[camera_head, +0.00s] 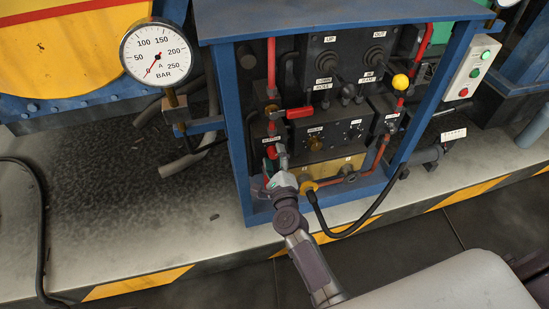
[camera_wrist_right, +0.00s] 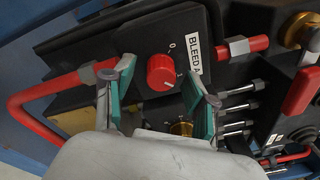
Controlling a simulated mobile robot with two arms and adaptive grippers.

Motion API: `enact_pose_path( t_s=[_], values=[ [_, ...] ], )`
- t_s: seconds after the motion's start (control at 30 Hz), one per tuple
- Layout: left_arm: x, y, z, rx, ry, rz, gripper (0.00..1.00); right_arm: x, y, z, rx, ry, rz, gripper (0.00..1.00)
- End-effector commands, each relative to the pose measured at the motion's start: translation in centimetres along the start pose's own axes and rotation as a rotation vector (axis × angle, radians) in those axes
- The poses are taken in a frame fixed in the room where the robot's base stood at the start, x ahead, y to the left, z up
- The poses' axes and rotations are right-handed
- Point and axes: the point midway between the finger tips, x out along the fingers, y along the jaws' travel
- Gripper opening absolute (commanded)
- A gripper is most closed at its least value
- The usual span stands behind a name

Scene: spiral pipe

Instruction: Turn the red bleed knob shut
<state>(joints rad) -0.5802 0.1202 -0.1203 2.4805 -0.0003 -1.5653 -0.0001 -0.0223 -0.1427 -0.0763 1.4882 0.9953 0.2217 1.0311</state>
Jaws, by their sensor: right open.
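The red bleed knob (camera_wrist_right: 160,71) is a round knob on a dark block, beside a white label reading "BLEED A" (camera_wrist_right: 194,52). A small white mark shows on its lower right, and a "0" is printed above it. In the head view the knob (camera_head: 271,152) shows small on the left of the blue frame's panel. My right gripper (camera_wrist_right: 168,82) is open, its teal-padded fingers to the left and right of the knob in the wrist view. In the head view the right gripper (camera_head: 273,172) is just below the knob. My left gripper is out of view.
A red-handled lever (camera_head: 299,112) and a red pipe (camera_wrist_right: 32,98) are close by. A brass knob (camera_wrist_right: 181,128) is below the bleed knob in the wrist view. A blue frame (camera_head: 237,130) surrounds the panel. A pressure gauge (camera_head: 157,52) stands left, and a black hose (camera_head: 340,234) hangs in front.

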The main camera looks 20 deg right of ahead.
Motion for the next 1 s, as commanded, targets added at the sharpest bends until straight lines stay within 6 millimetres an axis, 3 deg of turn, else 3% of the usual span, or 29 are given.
enact_pose_path(
  t_s=[0.27, 0.6, 1.0],
  values=[
    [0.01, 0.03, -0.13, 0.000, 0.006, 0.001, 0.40, 0.11, 0.03, -0.03, 0.000, 0.001, 0.001, 0.57],
    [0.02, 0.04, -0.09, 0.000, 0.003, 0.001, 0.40, 0.09, 0.03, -0.02, 0.000, 0.000, 0.001, 0.00],
    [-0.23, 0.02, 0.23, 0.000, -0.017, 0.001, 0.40, 0.08, 0.00, 0.00, -0.069, -0.003, -0.003, 0.00]
  ],
)
